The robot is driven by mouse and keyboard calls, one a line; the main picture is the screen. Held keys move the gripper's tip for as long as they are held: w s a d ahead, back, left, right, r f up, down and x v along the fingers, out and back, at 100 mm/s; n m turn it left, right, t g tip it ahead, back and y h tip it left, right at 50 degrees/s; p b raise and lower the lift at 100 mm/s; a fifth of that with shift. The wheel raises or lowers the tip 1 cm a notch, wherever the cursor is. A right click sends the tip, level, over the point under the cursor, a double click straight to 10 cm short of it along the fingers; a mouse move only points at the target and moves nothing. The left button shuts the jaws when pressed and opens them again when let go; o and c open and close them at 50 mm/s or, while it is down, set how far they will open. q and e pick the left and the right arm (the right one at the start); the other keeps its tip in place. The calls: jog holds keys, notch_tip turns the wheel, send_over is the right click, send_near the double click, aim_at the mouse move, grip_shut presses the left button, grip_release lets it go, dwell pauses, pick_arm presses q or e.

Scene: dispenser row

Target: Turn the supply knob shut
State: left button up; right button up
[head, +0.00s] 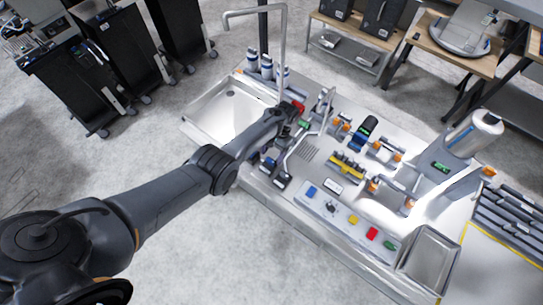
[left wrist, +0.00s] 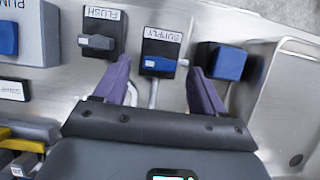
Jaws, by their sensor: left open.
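The supply knob (left wrist: 160,63) has a blue bar handle on a black block with a white SUPPLY label, upside down in the left wrist view. The handle lies roughly level across that picture. My left gripper (left wrist: 159,68) is open, with one purple finger to each side of the knob block. I see a gap between the fingers and the handle; the height of the fingertips above it is hard to judge. In the head view my left arm reaches over the bench's sink end and partly hides this area. My right gripper is not in view.
In the left wrist view the flush knob (left wrist: 97,41) is close left of my left finger. A blue block (left wrist: 226,63) is close right of the other finger. The sink (head: 222,105) lies beyond it. A row of dispensers and a blue, yellow, red and green button panel (head: 330,208) fill the bench.

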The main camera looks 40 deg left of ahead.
pick_arm(q)
jog(key=p+v, duration=0.2)
jog(key=v, duration=0.6)
jog(key=shift+r, duration=0.25)
jog(key=shift+w, duration=0.1)
